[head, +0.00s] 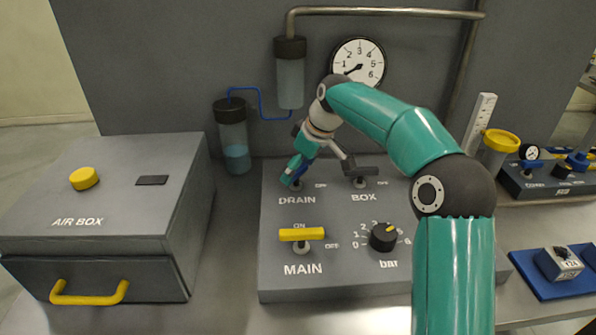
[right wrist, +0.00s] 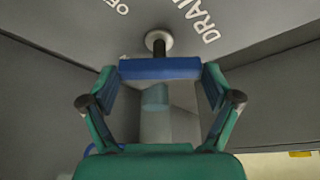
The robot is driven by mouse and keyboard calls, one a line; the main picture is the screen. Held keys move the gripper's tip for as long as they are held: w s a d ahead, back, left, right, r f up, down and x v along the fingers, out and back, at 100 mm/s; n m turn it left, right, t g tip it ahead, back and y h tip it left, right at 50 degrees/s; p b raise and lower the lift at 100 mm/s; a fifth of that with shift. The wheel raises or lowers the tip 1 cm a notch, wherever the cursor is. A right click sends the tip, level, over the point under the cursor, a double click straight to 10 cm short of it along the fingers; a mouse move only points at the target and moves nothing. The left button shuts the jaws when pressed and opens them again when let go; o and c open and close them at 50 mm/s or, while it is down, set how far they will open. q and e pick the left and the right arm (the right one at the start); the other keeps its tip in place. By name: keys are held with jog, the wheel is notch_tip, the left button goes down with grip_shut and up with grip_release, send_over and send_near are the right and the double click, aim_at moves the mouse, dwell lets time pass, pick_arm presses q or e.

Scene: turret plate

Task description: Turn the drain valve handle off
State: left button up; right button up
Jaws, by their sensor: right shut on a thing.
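The blue drain valve handle (right wrist: 160,69) is a bar on a short dark stem above the grey panel, beside the DRAIN lettering. In the right wrist view it lies across between the fingertips of my right gripper (right wrist: 160,85), which is shut on its two ends. In the head view my right gripper (head: 293,173) reaches down at the DRAIN spot from above, and fingers and wrist hide much of the handle. The handle's exact angle against its OFF mark is hard to tell there. My left gripper is not in view.
The dark BOX handle (head: 367,173) stands close right of my right gripper. The yellow MAIN handle (head: 301,234) and the black bar knob (head: 384,237) are nearer on the panel (head: 330,278). A grey air box (head: 120,190) stands left; a round gauge (head: 358,63) hangs behind.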

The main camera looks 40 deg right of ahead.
jog(key=m, duration=0.1)
jog(key=m+h, duration=0.1)
jog(key=m, duration=0.1)
jog(key=m+h, duration=0.1)
jog(key=m, duration=0.1)
jog(key=shift+a+r, duration=0.1)
jog(key=shift+a, duration=0.15)
jog(key=m+h, duration=0.1)
jog(key=m, duration=0.1)
jog(key=m+h, duration=0.1)
jog(key=m, duration=0.2)
jog(key=shift+w+a, duration=0.1)
jog(key=shift+m, duration=0.3)
jog(key=o, duration=0.9)
jog(key=v, duration=1.1)
jog(key=shift+a+r, duration=0.15)
jog(key=shift+r, duration=0.25)
